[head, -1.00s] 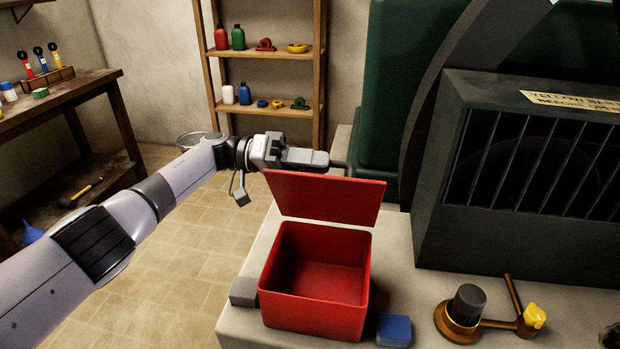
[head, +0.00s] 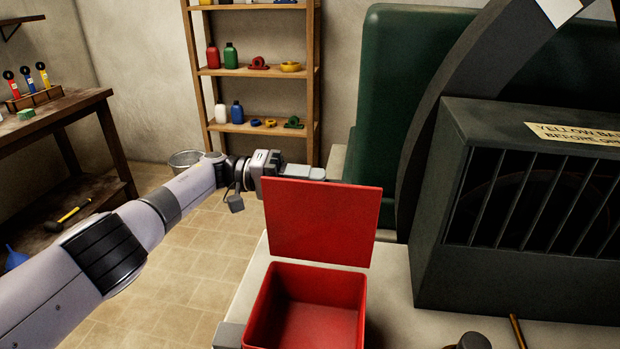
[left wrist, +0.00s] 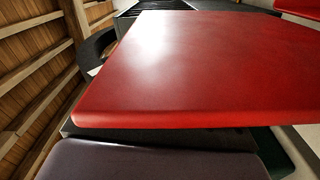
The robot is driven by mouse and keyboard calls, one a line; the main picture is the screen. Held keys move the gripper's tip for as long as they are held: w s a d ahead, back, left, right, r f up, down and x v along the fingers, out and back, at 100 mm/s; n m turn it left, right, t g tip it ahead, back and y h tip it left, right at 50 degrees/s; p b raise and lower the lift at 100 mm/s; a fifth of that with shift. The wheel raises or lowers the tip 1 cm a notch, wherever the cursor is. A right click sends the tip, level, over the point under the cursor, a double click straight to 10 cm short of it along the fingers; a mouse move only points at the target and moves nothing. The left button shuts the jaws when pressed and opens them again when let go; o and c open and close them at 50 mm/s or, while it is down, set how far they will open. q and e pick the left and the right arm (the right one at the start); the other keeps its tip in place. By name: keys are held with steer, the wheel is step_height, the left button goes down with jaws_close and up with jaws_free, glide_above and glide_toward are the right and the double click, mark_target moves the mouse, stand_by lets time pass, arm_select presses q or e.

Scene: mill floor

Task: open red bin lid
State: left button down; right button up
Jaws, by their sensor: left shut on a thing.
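The red bin (head: 258,310) stands on a pale worktop with its top open; its lower part is cut off by the picture's bottom edge. Its red lid (head: 322,222) is raised steeply along the bin's back side. My left gripper (head: 312,175) is at the lid's upper edge and shut on it; the far finger is partly hidden behind the lid. In the left wrist view the red lid (left wrist: 190,70) fills the middle, with a grey finger (left wrist: 150,160) close below its edge. My right gripper is not in view.
A dark barred machine housing (head: 530,210) stands to the right of the bin, with a green panel (head: 400,90) behind. A wooden shelf (head: 250,72) is at the back and a workbench (head: 60,115) at the left. Tiled floor (head: 200,260) lies open left of the worktop.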

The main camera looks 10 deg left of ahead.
mark_target(271, 178)
arm_select(q)
steer(key=shift+s+f, duration=0.1)
steer(key=shift+f, duration=0.2)
steer(key=c, duration=1.3)
jaws_free()
steer(key=shift+o, duration=0.9)
steer(key=shift+r, duration=0.1)
steer(key=a+b, duration=0.3)
steer(key=a, duration=0.3)
steer(key=shift+a, duration=0.6)
steer(key=shift+a, duration=0.1)
